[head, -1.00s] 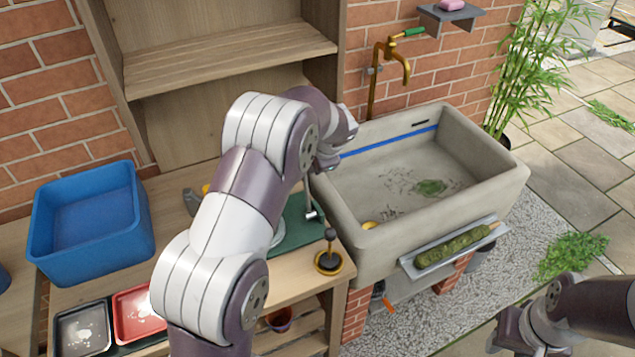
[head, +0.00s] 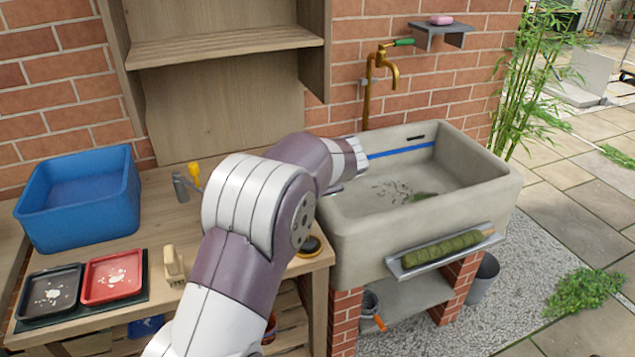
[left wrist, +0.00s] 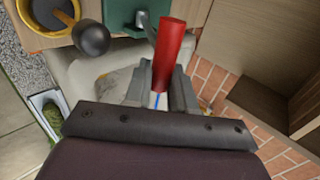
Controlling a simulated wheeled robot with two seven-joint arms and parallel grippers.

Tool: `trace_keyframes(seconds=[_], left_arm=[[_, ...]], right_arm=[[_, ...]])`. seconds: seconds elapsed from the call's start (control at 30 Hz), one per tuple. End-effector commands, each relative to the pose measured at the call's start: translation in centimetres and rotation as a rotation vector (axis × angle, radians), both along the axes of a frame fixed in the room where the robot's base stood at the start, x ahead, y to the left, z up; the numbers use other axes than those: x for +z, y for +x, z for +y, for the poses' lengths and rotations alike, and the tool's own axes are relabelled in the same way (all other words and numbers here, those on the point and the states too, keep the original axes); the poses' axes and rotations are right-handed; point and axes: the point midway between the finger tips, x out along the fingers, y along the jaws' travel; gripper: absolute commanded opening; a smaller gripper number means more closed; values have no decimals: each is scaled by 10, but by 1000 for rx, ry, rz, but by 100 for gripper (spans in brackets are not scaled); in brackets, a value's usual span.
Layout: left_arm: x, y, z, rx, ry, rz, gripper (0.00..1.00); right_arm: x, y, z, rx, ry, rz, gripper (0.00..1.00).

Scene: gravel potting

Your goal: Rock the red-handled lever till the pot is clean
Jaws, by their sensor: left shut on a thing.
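The red lever handle (left wrist: 170,50) shows in the left wrist view. My left gripper (left wrist: 160,88) is shut on it, with a finger on each side of its lower end. A green base (left wrist: 142,22) with grey metal parts lies beyond the handle. In the head view my left arm hides the lever, its base and the gripper's fingers. I cannot make out the pot being cleaned, so its state does not show. My right gripper is not in view.
The stone sink (head: 345,225) stands right of the bench, with a brass tap (head: 370,95) above. A blue tub (head: 80,215), red tray (head: 112,278) and brush (head: 173,265) are on the bench.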

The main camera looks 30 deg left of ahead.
Motion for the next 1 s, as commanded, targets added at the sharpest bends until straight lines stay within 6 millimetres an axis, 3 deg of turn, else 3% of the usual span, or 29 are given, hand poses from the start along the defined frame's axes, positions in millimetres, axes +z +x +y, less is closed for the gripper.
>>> trace_keyframes(seconds=[0.03, 0.1, 0.7, 0.73, 0.8, 1.0], left_arm=[[-11, -2, 2, 4, -2, 16, 0], [-13, -2, 2, 4, -2, 17, 0], [-17, -3, 3, 6, -3, 20, 0], [-17, -3, 3, 6, -3, 21, 30], [-16, -2, 2, 6, -2, 20, 45], [-12, -1, 2, 3, -2, 11, 45]], right_arm=[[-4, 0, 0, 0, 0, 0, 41], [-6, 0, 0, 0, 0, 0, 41], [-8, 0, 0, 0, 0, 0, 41], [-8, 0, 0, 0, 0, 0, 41], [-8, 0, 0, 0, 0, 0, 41], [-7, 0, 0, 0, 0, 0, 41]])
